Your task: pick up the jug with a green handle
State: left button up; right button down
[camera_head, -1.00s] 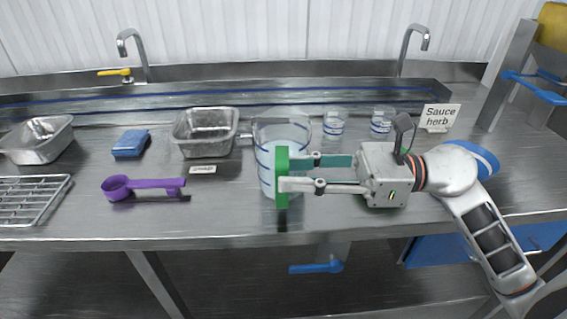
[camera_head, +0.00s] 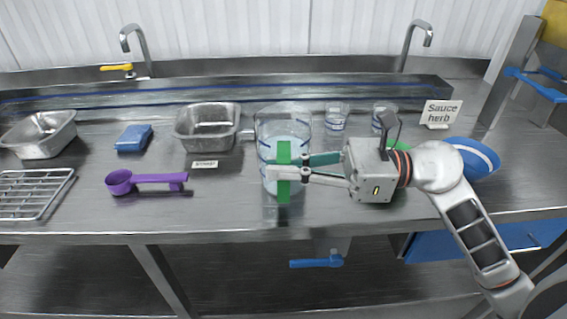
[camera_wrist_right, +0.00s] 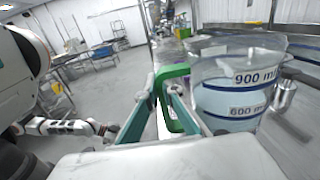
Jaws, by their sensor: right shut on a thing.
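The clear jug (camera_head: 296,127) with blue measuring lines stands near the middle of the steel counter, with pale bluish contents. Its green handle (camera_head: 284,192) faces the front edge. My right gripper (camera_head: 282,168) comes from the right and is shut on the green handle, one finger on each side of it. In the right wrist view the jug (camera_wrist_right: 225,97) shows 900 ml and 600 ml labels, and the green handle (camera_wrist_right: 172,72) sits between the fingers. I cannot tell whether the jug's base is clear of the counter.
A metal pan (camera_head: 207,143) stands left of the jug, with a purple scoop (camera_head: 150,179) and a blue sponge (camera_head: 133,138) further left. Two small measuring cups (camera_head: 335,124) and a Sauce herb sign (camera_head: 441,113) stand behind my right arm.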

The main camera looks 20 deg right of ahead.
pick_arm(q)
jog(key=shift+r, duration=0.1)
pick_arm(e)
jog(key=shift+r, duration=0.25)
